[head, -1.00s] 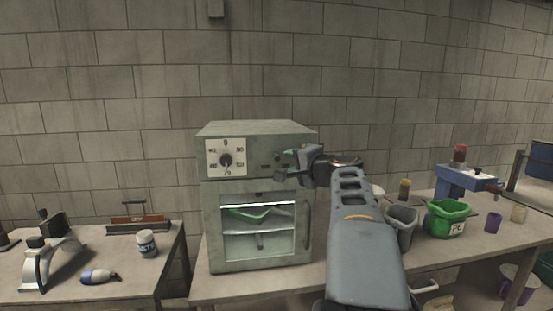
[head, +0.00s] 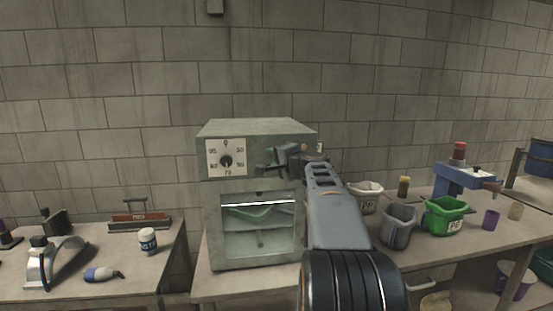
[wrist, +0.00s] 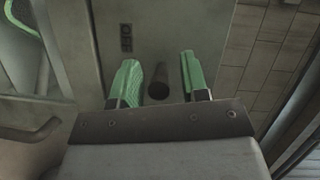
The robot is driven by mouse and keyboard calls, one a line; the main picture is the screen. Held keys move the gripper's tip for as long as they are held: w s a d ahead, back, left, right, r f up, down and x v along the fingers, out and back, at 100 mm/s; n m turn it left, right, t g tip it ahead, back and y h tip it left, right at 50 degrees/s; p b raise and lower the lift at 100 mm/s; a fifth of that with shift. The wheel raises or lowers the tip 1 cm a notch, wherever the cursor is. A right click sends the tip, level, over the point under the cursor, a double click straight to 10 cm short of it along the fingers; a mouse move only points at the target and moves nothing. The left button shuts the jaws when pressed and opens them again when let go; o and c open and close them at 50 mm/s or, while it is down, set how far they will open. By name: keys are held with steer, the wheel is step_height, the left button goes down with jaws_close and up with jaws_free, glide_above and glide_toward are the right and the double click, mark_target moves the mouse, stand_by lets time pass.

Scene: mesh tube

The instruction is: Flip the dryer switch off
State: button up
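The dryer (head: 256,130) is a grey-green cabinet on the bench, with a white dial (head: 226,158) at its upper left front and a lit window below. My gripper (head: 268,165) is at the upper right of its front and hides that part of the panel in the head view. In the wrist view, my gripper (wrist: 158,82) has two green fingers spread apart. A dark round knob or hole (wrist: 158,86) on the panel shows between them; I cannot tell if a finger touches it. A small dark switch plate (wrist: 126,38) sits to the left on the panel.
The dryer's door handle (wrist: 30,125) is at the left in the wrist view. Right of my arm are a grey container (head: 398,225), a green container (head: 445,216) and a blue device (head: 466,181). A separate table (head: 130,285) stands at the left.

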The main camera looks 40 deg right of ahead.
jaws_close()
steer(key=shift+w+a+f+m+h+b, duration=0.1)
steer(key=shift+a+f+m+h+b, duration=0.15)
steer(key=shift+m+h+b, duration=0.45)
steer(key=h, duration=0.1)
steer(key=m+h, duration=0.1)
steer(key=m+g+h+p, duration=0.1)
steer(key=shift+w+a+r+h, duration=0.3)
steer(key=shift+r+h, duration=0.05)
steer(key=shift+h, duration=0.05)
steer(key=shift+f+m+g+h+p, duration=0.15)
steer(key=shift+m+g+h+p, duration=0.35)
steer(key=shift+h, duration=0.4)
jaws_free()
